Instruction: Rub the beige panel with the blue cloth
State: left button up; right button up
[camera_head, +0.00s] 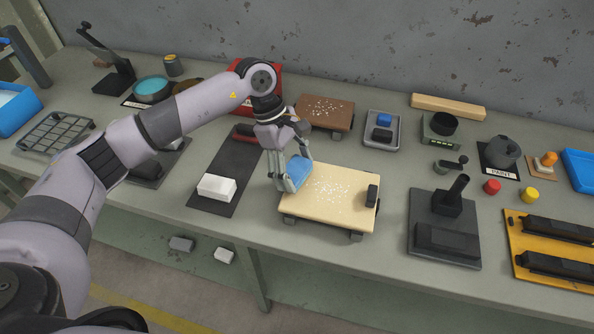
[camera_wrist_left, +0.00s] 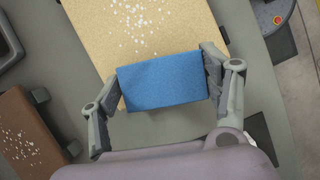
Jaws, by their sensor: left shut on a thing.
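The beige panel (camera_head: 335,205) lies on short dark feet on the bench, with white specks scattered over its middle and a small black block at its right end. My left gripper (camera_head: 291,184) is shut on the blue cloth (camera_head: 299,171) at the panel's left edge. In the left wrist view the blue cloth (camera_wrist_left: 163,80) is a folded pad between both fingers, overlapping the near edge of the beige panel (camera_wrist_left: 150,30). I cannot tell whether the cloth touches the panel. My right gripper is not in view.
A brown panel (camera_head: 325,110) with white specks stands behind. A grey tray (camera_head: 381,143) holds a blue and a black block. A white block (camera_head: 216,187) lies on a dark mat to the left. A black stand (camera_head: 444,240) is at the right. Bare bench lies in front.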

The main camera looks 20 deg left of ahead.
pick_arm(q)
jog(key=r, duration=0.1)
jog(key=d+r+p, duration=0.1)
jog(key=r, duration=0.1)
jog(key=shift+r, duration=0.5)
jog(key=shift+p+v, duration=0.4)
jog(key=shift+v, duration=0.4)
jog(key=shift+d+r, duration=0.1)
jog(key=shift+r, duration=0.55)
